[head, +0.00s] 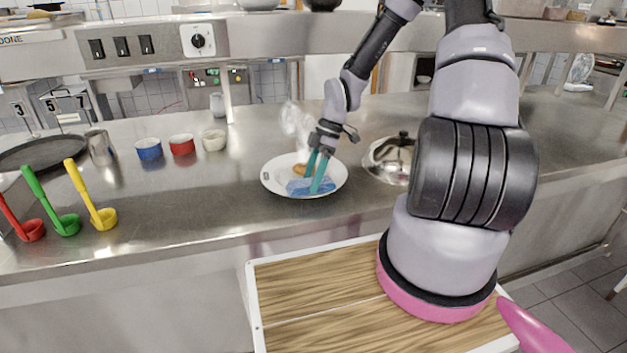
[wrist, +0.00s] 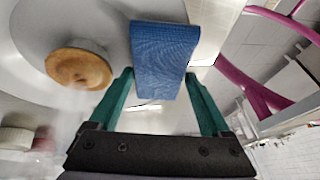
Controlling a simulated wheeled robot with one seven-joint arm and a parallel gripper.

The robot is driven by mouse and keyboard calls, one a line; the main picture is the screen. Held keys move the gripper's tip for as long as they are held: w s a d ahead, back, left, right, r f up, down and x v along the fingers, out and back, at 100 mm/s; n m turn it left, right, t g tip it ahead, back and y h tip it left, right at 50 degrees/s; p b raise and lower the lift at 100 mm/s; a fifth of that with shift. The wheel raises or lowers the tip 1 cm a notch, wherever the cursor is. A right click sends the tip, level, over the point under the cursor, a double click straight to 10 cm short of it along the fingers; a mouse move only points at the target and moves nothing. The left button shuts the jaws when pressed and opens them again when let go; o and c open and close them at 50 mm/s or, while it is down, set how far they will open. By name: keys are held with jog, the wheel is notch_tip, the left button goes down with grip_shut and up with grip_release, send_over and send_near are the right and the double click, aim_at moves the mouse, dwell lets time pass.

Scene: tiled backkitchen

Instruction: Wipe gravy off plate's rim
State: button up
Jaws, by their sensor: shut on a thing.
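The white plate (head: 270,178) lies on the steel counter, with a round brown piece of food (head: 300,170) on it. In the wrist view the plate (wrist: 30,60) fills the upper left, and the brown food (wrist: 78,68) sits left of my fingers. My gripper (head: 316,182) points down over the plate's near side. Its green fingers are shut on a blue cloth (head: 298,188), which also shows between the fingertips in the wrist view (wrist: 165,50). The cloth lies at the near part of the plate; exact contact is unclear. I cannot make out any gravy on the rim.
A round metal lid (head: 390,160) with a dark knob is right of the plate. Blue (head: 149,149), red (head: 182,144) and white (head: 213,140) small bowls stand to the left. Red, green and yellow ladles (head: 95,208) are farther left. Pale steam rises behind the plate.

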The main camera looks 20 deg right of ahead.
jog(key=shift+w, duration=0.15)
jog(key=shift+w+d+r, duration=0.1)
jog(key=shift+r, duration=0.1)
jog(key=shift+w+r, duration=0.2)
jog(key=shift+r, duration=1.15)
jog(key=shift+w+r, duration=0.2)
jog(key=shift+r, duration=1.15)
jog(key=shift+r, duration=0.1)
jog(key=shift+w+r, duration=0.25)
jog(key=shift+r, duration=1.15)
